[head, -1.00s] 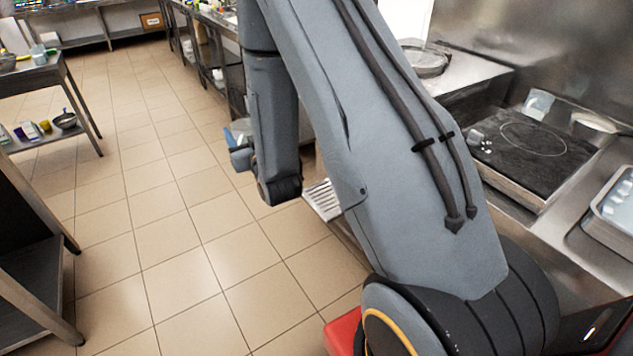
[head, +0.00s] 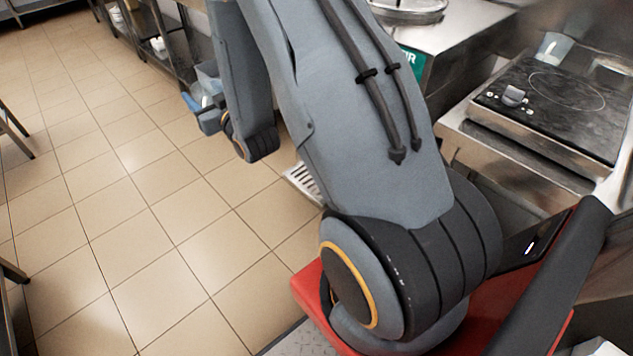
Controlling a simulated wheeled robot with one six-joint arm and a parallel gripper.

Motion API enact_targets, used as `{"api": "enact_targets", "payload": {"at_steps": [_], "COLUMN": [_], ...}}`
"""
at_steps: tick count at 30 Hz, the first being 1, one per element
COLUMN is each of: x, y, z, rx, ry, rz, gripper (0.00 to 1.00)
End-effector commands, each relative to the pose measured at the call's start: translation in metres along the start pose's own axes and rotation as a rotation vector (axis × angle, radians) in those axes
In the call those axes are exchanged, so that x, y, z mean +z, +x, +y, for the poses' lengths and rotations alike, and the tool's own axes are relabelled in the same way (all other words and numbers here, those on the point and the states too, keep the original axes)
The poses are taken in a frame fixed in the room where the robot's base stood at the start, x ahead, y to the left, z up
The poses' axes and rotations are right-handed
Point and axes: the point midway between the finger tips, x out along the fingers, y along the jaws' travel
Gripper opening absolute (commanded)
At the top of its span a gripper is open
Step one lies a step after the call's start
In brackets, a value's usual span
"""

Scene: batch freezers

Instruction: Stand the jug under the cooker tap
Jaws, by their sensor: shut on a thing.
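My arm crosses the middle of the head view. My gripper (head: 208,117) is at its far end, left of centre, partly hidden by my own wrist. It is shut on a pale, see-through jug (head: 206,82), held in the air above the tiled floor. Only part of the jug shows beside the arm, and the finger contact is hard to make out. A slotted metal drip tray (head: 303,184) sticks out low behind my arm, apart from the jug. I cannot make out the cooker tap.
A black hob (head: 565,95) with a knob stands on the steel counter at right. A clear container (head: 553,47) stands behind it. A steel-topped machine (head: 450,35) with a green label is at upper middle. Steel shelving (head: 160,25) lines the back. The tiled floor at left is open.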

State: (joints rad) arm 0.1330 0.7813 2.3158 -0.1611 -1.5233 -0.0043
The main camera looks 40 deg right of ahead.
Motion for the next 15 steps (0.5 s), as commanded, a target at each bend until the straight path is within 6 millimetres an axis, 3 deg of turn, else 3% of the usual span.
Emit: {"api": "enact_targets", "payload": {"at_steps": [1, 15], "x": [0.018, 0.108], "y": [0.002, -0.006], "z": [0.008, 0.058], "rx": [0.000, -0.046], "ry": [-0.002, -0.011], "rz": [0.001, -0.001], "gripper": [0.29, 0.29]}}
